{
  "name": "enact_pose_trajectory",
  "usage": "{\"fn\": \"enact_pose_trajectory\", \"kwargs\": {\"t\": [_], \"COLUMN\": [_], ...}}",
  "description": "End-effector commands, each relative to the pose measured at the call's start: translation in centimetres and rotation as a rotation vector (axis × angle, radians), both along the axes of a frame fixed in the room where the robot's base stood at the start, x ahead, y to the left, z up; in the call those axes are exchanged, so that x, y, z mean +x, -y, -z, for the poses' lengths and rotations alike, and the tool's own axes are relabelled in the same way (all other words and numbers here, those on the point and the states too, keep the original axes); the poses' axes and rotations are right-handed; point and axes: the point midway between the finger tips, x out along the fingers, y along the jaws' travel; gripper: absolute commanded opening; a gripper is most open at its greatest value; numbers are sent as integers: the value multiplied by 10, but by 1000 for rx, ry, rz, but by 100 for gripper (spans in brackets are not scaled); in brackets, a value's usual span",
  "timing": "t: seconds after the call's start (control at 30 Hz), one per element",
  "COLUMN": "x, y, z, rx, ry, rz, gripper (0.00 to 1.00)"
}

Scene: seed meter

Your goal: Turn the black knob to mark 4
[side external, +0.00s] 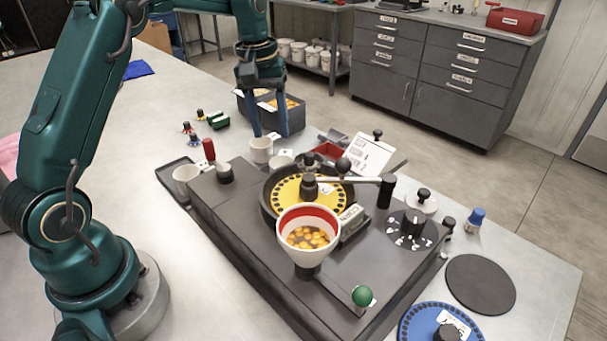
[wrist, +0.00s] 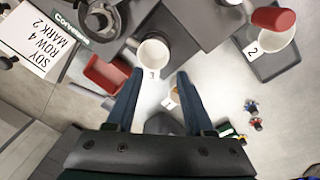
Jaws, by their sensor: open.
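The black knob (side external: 413,220) stands on a black dial with white marks, on the right part of the dark seed meter (side external: 250,240) in the side external view. Which mark it points to is too small to tell. My gripper (side external: 270,131) is at the far end of the meter, well away from the knob. Its blue fingers point down, apart, with nothing between them. A white cup (side external: 261,149) stands just by the fingertips.
A hopper (side external: 309,232) with yellow seeds, a yellow plate (side external: 300,193) and a crank handle (side external: 386,190) rise left of the knob. A card (wrist: 40,45) reads "SOY ROW 4 MARK 2". Blue (side external: 420,322) and black discs (side external: 480,283) lie right.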

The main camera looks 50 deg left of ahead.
Motion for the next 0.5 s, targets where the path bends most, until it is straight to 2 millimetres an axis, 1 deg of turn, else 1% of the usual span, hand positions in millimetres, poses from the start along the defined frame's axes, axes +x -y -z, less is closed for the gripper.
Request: {"fn": "enact_pose_trajectory", "kwargs": {"t": [0.1, 0.37, 0.4, 0.43, 0.5], "x": [0, 0, 0, 0, 1], "y": [-2, -2, -2, -2, -2], "z": [4, 5, 5, 4, -1], "rx": [-3, -3, -3, -4, -2], "ry": [-8, -10, -10, -9, -7], "rz": [-5, -5, -5, -5, -6], "gripper": [53, 53, 68, 70, 70]}}
